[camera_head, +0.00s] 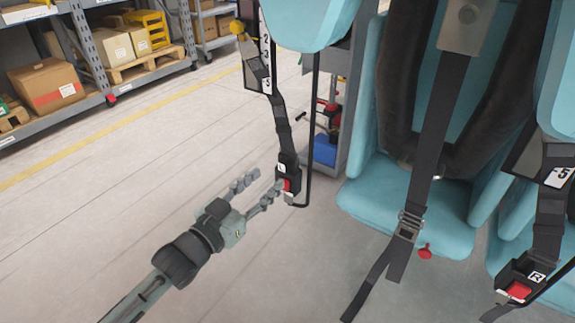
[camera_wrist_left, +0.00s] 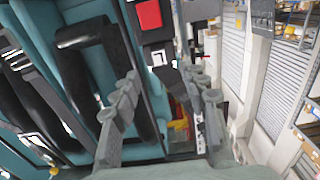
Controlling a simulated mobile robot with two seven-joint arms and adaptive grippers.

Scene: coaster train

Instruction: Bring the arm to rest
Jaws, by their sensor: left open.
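My left gripper (camera_head: 262,190) reaches in from the lower left in the head view, its fingers spread apart with nothing between them. Its fingertips are close to a black buckle with a red button (camera_head: 287,186) that hangs on a dark strap; I cannot tell whether they touch. In the left wrist view the two fingers of my left gripper (camera_wrist_left: 160,95) stand apart, and the red button (camera_wrist_left: 148,15) shows beyond them at the top. My right gripper is not in view.
Teal coaster seats (camera_head: 400,215) with black restraints and a hanging belt (camera_head: 432,150) fill the right. Another red-button buckle (camera_head: 518,290) is at the lower right. Shelves with cardboard boxes (camera_head: 47,85) stand at the far left. The floor (camera_head: 100,200) at left is clear.

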